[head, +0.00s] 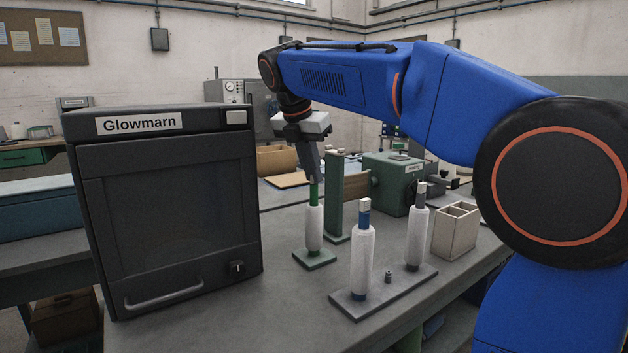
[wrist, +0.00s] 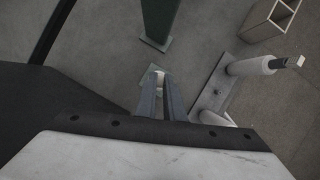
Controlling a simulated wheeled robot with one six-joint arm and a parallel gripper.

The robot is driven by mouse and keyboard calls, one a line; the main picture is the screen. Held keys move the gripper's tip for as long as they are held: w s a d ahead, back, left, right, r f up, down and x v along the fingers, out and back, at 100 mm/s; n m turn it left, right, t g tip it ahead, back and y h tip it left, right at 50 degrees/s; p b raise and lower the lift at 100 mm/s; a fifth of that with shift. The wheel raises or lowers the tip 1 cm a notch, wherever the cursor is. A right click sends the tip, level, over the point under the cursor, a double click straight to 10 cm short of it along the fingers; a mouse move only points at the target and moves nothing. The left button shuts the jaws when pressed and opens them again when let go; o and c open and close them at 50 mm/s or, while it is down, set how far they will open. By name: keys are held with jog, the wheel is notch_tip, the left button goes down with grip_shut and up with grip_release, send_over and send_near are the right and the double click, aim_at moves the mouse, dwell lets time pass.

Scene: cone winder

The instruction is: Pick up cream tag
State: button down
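A small cream piece, which looks like the cream tag (wrist: 157,73), shows between my fingertips in the wrist view. In the head view my gripper (head: 314,178) points down at the top of a green post (head: 314,194) with a white spool (head: 314,228) on it; the fingers hide whatever sits on that top. The gripper also shows in the wrist view (wrist: 160,84), its two fingers a narrow gap apart. I cannot tell whether they touch the cream piece. Other cream tips show on a blue-topped post (head: 364,207) and a grey-topped post (head: 421,189).
The dark Glowmarn cabinet (head: 165,210) stands close on the left. A tall green column (head: 334,197) is just behind the spool. A grey base (head: 385,291) with two spools stands at front right, near a divided beige box (head: 455,231) and a green machine (head: 393,184).

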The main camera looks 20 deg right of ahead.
dwell(0.3)
notch_tip(320, 180, up, 13)
dwell(1.0)
dwell(0.4)
